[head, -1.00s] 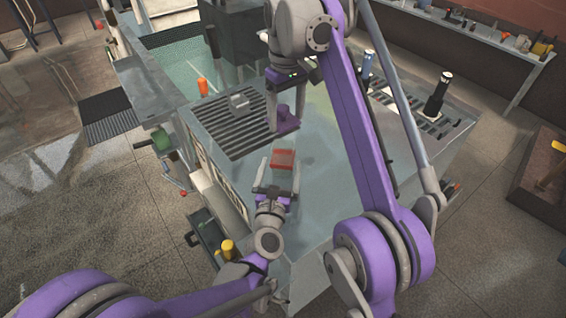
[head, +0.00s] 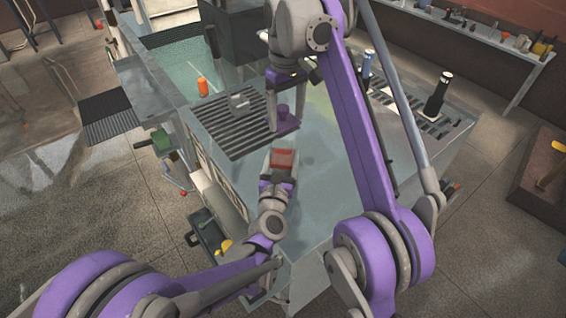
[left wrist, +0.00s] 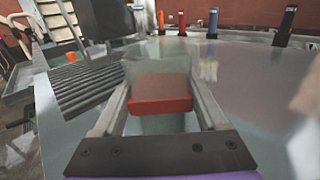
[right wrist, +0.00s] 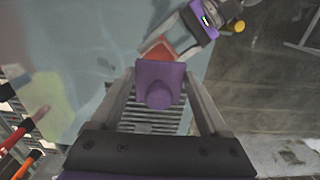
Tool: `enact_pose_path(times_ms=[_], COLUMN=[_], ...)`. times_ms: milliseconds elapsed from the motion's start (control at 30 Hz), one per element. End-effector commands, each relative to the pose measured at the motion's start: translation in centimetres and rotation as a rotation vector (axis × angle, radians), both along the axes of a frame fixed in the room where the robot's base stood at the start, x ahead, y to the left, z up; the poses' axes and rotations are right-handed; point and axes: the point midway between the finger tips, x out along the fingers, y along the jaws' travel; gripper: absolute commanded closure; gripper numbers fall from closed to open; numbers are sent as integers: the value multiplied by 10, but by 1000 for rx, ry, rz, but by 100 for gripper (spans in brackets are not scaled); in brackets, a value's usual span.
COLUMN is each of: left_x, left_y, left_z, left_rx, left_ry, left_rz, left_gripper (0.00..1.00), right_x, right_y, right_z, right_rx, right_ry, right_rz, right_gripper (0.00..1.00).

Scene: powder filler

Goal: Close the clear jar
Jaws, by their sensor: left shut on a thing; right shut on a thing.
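The clear jar (head: 284,158), with a red lower part or contents, stands on the bench top near its front. In the left wrist view the jar (left wrist: 160,100) sits between both fingers, its see-through upper part showing above the red. My left gripper (head: 281,166) is shut on the jar from the near side. My right gripper (head: 283,113) is shut on a purple lid (head: 287,124) with a round knob, held behind the jar and apart from it. In the right wrist view the lid (right wrist: 158,85) is between the fingers and partly covers the view toward the jar.
A slotted grate (head: 240,125) with a grey block (head: 240,101) on it lies behind left. An orange container (head: 203,87) stands beyond it. The bench right of the jar is clear.

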Motion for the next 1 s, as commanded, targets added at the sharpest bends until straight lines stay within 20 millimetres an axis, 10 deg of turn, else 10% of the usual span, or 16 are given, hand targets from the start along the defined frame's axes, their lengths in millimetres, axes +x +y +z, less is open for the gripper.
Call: enact_pose_path(times_ms=[233, 1000], left_x=[0, 0], left_y=[0, 0], left_z=[0, 0], left_rx=[0, 0], left_ry=[0, 0], left_rz=[0, 0], left_gripper=[100, 100], right_x=[0, -1], right_y=[0, -1], right_z=[0, -50], right_rx=[0, 1], right_ry=[0, -1], right_rz=[0, 0], right_gripper=[74, 74])
